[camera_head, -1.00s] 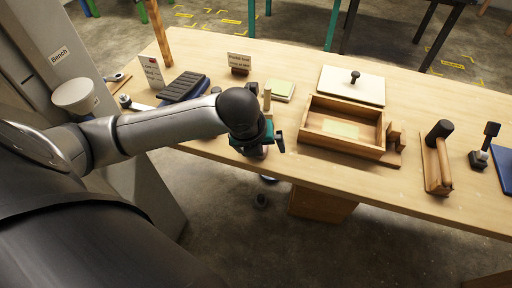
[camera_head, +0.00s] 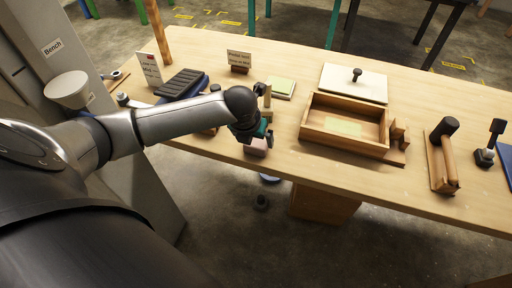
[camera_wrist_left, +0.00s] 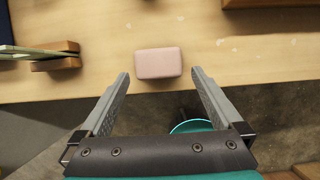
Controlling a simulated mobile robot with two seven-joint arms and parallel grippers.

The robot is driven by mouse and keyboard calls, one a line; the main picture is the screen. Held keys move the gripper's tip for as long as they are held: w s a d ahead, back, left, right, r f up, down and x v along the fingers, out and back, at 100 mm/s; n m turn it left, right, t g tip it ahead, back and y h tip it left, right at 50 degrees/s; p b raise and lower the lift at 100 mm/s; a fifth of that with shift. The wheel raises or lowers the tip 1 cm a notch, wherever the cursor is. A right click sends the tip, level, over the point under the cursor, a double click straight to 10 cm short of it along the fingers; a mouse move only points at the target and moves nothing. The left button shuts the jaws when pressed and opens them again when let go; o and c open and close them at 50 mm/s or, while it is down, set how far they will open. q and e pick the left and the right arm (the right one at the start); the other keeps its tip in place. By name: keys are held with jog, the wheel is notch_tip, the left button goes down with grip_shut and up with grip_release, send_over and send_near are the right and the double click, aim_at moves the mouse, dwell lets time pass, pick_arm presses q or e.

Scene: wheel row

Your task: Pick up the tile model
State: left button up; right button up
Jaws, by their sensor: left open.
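A small pink block with rounded corners, which I take to be the tile model, lies on the bench near its front edge. In the head view the pink block (camera_head: 256,147) shows just below my left gripper (camera_head: 262,131), partly hidden by it. In the left wrist view the pink block (camera_wrist_left: 158,63) lies ahead of my open left gripper (camera_wrist_left: 160,76), between the lines of its two fingers. The fingers do not touch it, and nothing is held. My right gripper is not in view.
An open wooden box (camera_head: 312,128) stands to the right, with a white knobbed lid (camera_head: 340,80) behind it. A green-topped pad (camera_head: 281,85), a small sign (camera_head: 239,59) and a dark ribbed tray (camera_head: 181,84) are behind and left. A wooden card holder (camera_wrist_left: 66,60) sits left of the block.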

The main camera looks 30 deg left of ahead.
aim_at(256, 142)
pick_arm(q)
jog(key=shift+w+a+b+x, duration=0.1)
jog(key=shift+b+x, duration=0.35)
jog(key=shift+x, duration=0.85)
jog(key=shift+w+a+b+x, duration=0.15)
jog(key=shift+b+x, duration=0.3)
jog(key=shift+x, duration=0.9)
jog(key=shift+r, duration=0.1)
jog(key=c, duration=1.3)
jog(key=shift+r, duration=0.1)
